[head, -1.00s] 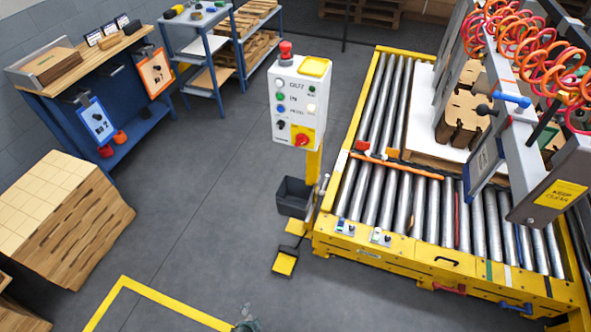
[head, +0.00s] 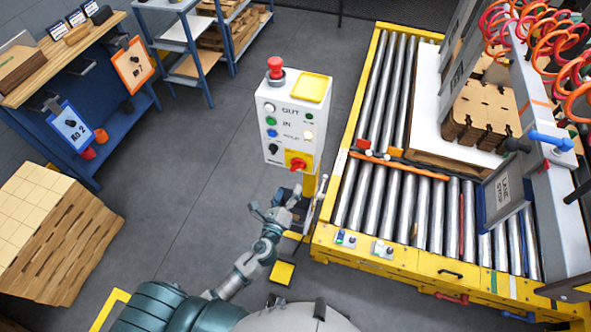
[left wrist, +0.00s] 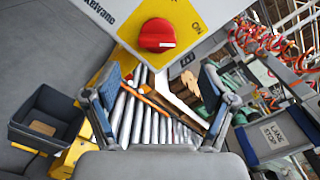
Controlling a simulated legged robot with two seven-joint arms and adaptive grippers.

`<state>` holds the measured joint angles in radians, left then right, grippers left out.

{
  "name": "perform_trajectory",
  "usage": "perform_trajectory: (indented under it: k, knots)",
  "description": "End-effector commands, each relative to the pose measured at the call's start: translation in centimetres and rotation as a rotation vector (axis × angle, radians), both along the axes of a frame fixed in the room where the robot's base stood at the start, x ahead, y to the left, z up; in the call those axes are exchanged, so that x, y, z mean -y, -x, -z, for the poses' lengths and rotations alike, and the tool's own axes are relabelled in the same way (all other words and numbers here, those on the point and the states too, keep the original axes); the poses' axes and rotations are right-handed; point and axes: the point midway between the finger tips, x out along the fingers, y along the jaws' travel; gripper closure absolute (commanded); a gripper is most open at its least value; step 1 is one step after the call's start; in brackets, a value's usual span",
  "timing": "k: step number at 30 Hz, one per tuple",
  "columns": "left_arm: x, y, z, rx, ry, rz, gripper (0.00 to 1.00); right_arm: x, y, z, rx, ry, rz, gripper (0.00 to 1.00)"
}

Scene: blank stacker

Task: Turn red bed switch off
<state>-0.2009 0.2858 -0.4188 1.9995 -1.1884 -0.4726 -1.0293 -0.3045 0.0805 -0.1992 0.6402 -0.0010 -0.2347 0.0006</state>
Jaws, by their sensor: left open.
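The red rotary switch (head: 297,163) sits on a yellow plate at the lower right of the white control box (head: 283,125). In the left wrist view the red knob (left wrist: 158,35) shows large at the top, with "ON" printed on the yellow to its right. My left gripper (head: 277,202) is just below the box in the head view, apart from the knob. In the left wrist view its two fingers (left wrist: 157,95) are spread wide with nothing between them. My right gripper is not in view.
A red mushroom button (head: 275,67) tops the box, with other buttons on its face. The yellow-framed roller conveyor (head: 425,265) stands close on the right. A dark bin (left wrist: 45,117) hangs beside the post. Open floor (head: 180,200) lies to the left.

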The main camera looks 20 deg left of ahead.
Motion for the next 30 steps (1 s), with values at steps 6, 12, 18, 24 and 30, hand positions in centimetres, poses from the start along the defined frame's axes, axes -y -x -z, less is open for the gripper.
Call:
perform_trajectory:
  k: [6, 12, 18, 24, 30]
  knots:
    - [0.1, -4.9, -0.1, 0.001, 0.002, 0.0, 0.17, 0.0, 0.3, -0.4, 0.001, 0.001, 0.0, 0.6]
    - [0.2, -7.4, 0.1, -0.001, 0.001, -0.001, 0.17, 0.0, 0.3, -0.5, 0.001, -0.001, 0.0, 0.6]
    - [0.3, -8.0, 0.1, -0.001, 0.001, 0.0, 0.17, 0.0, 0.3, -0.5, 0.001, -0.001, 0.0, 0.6]
    - [0.3, -8.0, 0.1, -0.001, 0.002, 0.0, 0.22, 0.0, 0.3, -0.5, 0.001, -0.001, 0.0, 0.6]
    - [0.3, -8.0, 0.1, -0.001, 0.002, 0.0, 0.72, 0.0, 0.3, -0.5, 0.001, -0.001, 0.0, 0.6]
